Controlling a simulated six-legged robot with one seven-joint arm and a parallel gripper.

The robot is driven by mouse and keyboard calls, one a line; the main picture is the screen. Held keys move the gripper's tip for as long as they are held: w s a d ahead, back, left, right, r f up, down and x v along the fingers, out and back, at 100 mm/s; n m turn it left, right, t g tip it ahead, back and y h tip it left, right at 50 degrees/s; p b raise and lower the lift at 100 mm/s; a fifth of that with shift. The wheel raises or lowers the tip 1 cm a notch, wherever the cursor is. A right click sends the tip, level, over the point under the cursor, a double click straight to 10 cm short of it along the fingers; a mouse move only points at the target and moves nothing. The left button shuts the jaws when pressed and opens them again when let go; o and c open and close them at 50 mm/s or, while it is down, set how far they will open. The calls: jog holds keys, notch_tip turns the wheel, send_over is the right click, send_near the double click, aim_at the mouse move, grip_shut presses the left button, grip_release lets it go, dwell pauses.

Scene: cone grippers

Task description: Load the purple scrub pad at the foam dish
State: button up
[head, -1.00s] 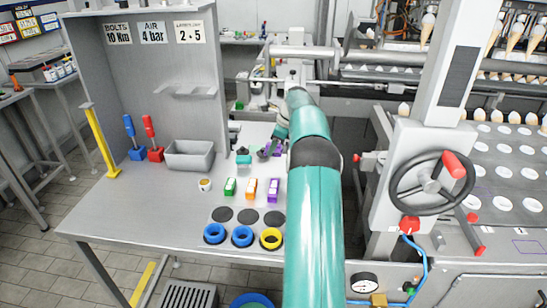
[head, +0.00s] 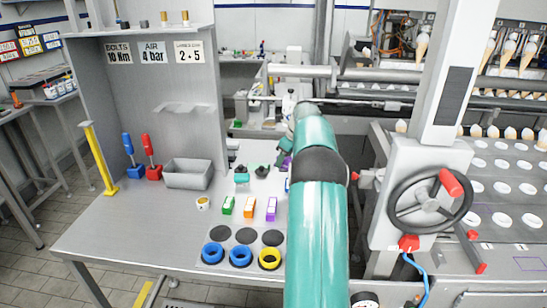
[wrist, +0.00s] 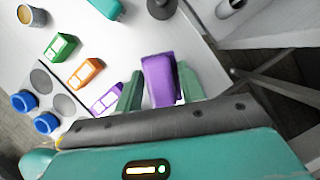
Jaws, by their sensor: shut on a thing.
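The purple scrub pad (wrist: 160,80) is a block between the two green fingers of my gripper (wrist: 160,92) in the wrist view. My gripper is shut on it, and the bench top shows around them. In the head view, a little purple of the pad (head: 287,165) shows beside my teal arm, which hides most of the gripper. I cannot tell for sure which thing is the foam dish; a dark round piece (wrist: 160,8) stands ahead of the pad in the wrist view, near a teal block (wrist: 108,7).
Green (head: 227,205), orange (head: 249,206) and purple (head: 271,209) small boxes stand in a row on the bench. Black discs and blue and yellow rings (head: 269,258) lie in front. A grey bin (head: 188,174) stands left. A machine with a handwheel (head: 430,200) is at right.

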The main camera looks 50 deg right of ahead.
jog(key=shift+s+d+f+m+h, duration=0.3)
jog(key=shift+s+d+f+m, duration=0.35)
jog(key=shift+f, duration=0.45)
jog(key=shift+s+d+f+m+h, duration=0.3)
jog(key=shift+s+d+f+m, duration=0.1)
jog(key=shift+s+f+m, duration=0.6)
jog(key=shift+s+d+f+m+h, duration=0.3)
jog(key=shift+s+d+f+m, duration=0.3)
jog(key=shift+f, duration=0.55)
jog(key=shift+f, duration=0.6)
notch_tip(320, 180, up, 7)
dwell(0.7)
jog(key=shift+a, duration=0.1)
